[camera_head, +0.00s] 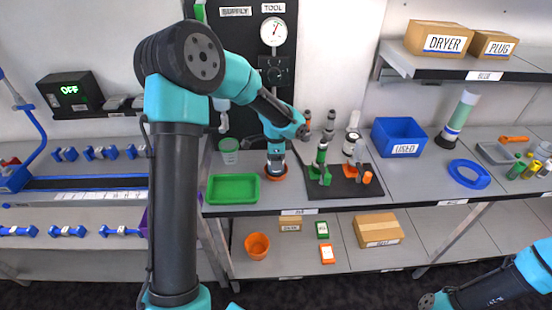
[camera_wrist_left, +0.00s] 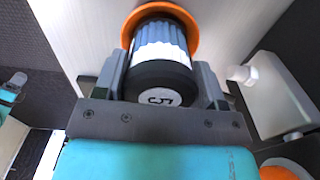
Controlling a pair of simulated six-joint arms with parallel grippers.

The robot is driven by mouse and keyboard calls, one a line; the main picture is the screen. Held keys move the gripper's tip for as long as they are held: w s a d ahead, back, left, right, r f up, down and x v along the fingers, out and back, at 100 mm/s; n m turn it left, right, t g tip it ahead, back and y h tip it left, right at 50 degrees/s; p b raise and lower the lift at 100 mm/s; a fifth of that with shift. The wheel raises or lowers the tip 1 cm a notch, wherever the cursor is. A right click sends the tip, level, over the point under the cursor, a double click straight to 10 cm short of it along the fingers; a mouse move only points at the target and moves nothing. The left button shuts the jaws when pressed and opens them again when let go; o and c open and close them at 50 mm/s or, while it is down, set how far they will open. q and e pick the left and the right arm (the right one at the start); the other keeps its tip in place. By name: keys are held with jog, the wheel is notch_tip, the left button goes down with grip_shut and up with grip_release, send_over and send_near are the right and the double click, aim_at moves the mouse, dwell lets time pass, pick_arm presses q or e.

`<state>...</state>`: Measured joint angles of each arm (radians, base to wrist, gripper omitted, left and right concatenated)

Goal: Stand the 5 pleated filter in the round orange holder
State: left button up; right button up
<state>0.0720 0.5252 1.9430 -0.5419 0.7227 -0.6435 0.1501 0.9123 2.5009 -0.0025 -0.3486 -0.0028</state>
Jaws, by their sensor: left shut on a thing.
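The pleated filter (camera_wrist_left: 160,62) is blue-white with a black end cap marked 5. My left gripper (camera_wrist_left: 162,85) is shut on it, one finger on each side, with the cap facing the wrist camera. The round orange holder (camera_wrist_left: 190,27) shows as a ring around the filter's far end; whether the filter is fully seated is hidden. In the head view my left gripper (camera_head: 276,157) points down over the orange holder (camera_head: 275,177) on the upper shelf, and the filter looks about upright. My right gripper is out of view; only part of that arm shows at the lower right.
A green tray (camera_head: 233,189) is left of the holder. A dark mat (camera_head: 335,188) with several upright tools is right. Beyond are a blue USED bin (camera_head: 399,137) and a blue ring (camera_head: 469,174). A dial gauge (camera_head: 273,31) hangs behind my left arm.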

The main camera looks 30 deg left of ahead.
pick_arm(q)
jog(key=shift+f, duration=0.3)
jog(key=o, duration=1)
jog(key=shift+c, duration=0.2)
notch_tip(320, 180, up, 13)
jog(key=shift+f, duration=0.15)
dwell(0.4)
